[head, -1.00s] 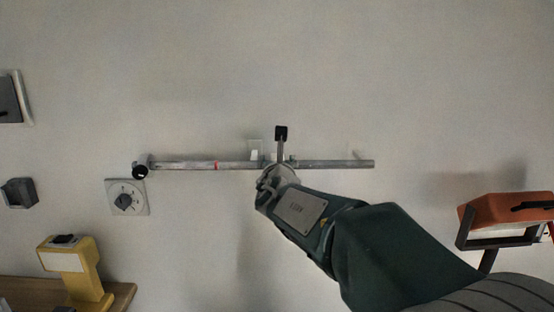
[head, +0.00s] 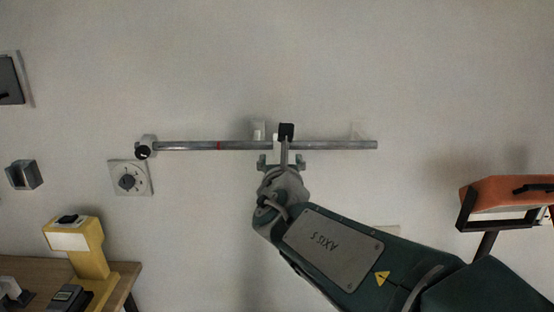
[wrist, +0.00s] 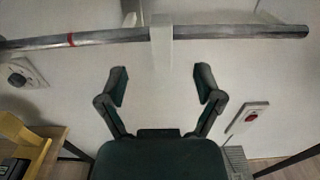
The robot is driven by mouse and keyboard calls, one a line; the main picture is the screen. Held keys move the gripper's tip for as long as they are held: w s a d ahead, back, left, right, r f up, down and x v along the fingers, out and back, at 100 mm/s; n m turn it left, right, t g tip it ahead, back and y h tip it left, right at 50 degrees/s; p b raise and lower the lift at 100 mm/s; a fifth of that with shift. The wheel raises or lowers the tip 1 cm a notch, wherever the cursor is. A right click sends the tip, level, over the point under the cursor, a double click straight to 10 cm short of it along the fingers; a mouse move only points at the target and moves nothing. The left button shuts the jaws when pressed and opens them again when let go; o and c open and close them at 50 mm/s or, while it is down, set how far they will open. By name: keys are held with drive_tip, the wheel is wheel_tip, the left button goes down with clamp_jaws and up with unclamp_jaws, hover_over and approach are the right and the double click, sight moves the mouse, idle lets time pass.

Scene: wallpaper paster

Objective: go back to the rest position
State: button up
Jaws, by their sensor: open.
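My gripper (head: 281,162) is open and empty in the head view, just below the grey metal bar (head: 335,145) on the wall. The bar (wrist: 235,32) runs across the top of that view, apart from the fingertips. It has a red band and a black knob (head: 142,152) at its left end. A black-tipped upright piece (head: 286,132) overlaps the bar's middle in the head view.
A dial plate (head: 130,178) and grey wall boxes are at left. A yellow device (head: 80,245) stands on a wooden table (head: 30,268) at lower left. An orange-topped object (head: 505,193) is at right. A red-button plate (wrist: 247,117) shows right of the fingers. The upper wall is clear.

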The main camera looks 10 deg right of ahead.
drive_tip(key=s+d+f+m+g+h, duration=0.2)
drive_tip(key=s+d+f+m+g, duration=0.25)
drive_tip(key=s+m, duration=0.4)
drive_tip(key=s+d+f+m+g+h, duration=0.2)
drive_tip(key=s+d+f+m+g, duration=0.25)
drive_tip(key=m, duration=0.75)
drive_tip(key=s+a+f+m+g+y, duration=0.1)
drive_tip(key=s+a+f+m+y, duration=0.2)
drive_tip(key=s+m, duration=0.3)
drive_tip(key=s+a+f+m+g+y, duration=0.2)
drive_tip(key=s+a+f+m+y, duration=0.1)
drive_tip(key=s+f+m, duration=0.3)
drive_tip(key=shift+s+a+f+m+y, duration=0.2)
drive_tip(key=shift+s+a+m+y, duration=0.1)
drive_tip(key=shift+s+m+y, duration=0.35)
drive_tip(key=shift+w, duration=0.1)
